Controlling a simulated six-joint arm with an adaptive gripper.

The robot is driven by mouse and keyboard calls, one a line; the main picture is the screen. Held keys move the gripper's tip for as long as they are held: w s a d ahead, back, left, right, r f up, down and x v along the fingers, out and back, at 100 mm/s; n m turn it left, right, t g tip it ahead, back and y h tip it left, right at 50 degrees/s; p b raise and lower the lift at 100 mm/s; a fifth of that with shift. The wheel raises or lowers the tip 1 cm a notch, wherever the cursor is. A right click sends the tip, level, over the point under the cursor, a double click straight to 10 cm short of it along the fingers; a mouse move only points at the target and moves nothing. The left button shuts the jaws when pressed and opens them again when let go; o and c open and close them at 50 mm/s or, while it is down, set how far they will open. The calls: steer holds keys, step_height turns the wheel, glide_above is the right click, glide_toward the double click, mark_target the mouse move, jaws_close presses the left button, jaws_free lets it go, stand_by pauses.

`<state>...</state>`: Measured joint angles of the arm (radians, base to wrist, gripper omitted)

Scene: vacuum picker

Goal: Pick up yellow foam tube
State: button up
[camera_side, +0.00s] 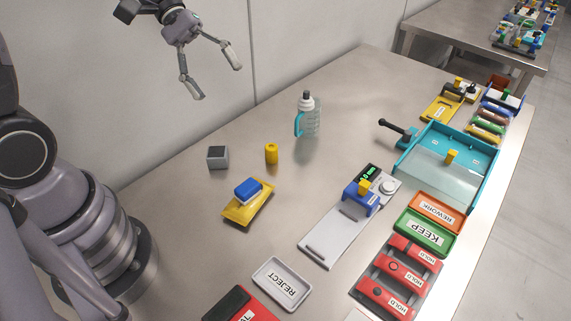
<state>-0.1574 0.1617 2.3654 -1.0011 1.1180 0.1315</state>
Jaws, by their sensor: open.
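The yellow foam tube (271,154) looks like a short yellow cylinder standing upright on the metal table. It is right of a grey cube and left of a bottle. My gripper (217,82) is open and empty, with its two fingers spread. It hangs well above the table, up and to the left of the tube in the picture, and does not touch anything. Nothing hides the tube.
Near the tube are the grey cube (218,157), a clear bottle with a teal handle (309,118), and a blue block (248,189) on a yellow tray (236,216). A teal bin (482,195), scale and labelled trays fill the right. Table around the tube is clear.

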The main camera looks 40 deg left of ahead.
steer(key=w+f+n+t+h, duration=0.2)
steer(key=w+f+n+h, duration=0.1)
steer(key=w+f+n, duration=0.3)
steer(key=n+t+y, duration=0.2)
steer(key=n+t, duration=0.6)
steer(key=n, duration=0.3)
glide_above(266, 147)
steer(key=s+d, duration=0.2)
step_height(266, 147, down, 16)
steer(key=r, duration=0.1)
steer(key=a+f+n+y, duration=0.1)
steer(key=f, duration=0.1)
steer(key=a+f+n+y, duration=0.1)
steer(key=f, duration=0.2)
steer(key=a+f+n+t, duration=0.1)
steer(key=f, duration=0.1)
steer(key=shift+s+a+f+y, duration=0.3)
steer(key=shift+a+f+y, duration=0.05)
steer(key=shift+f+y, duration=0.05)
steer(key=shift+w+f, duration=0.1)
steer(key=shift+f, duration=0.25)
steer(key=shift+x, duration=2.25)
steer(key=shift+r, duration=0.1)
steer(key=c, duration=1.1)
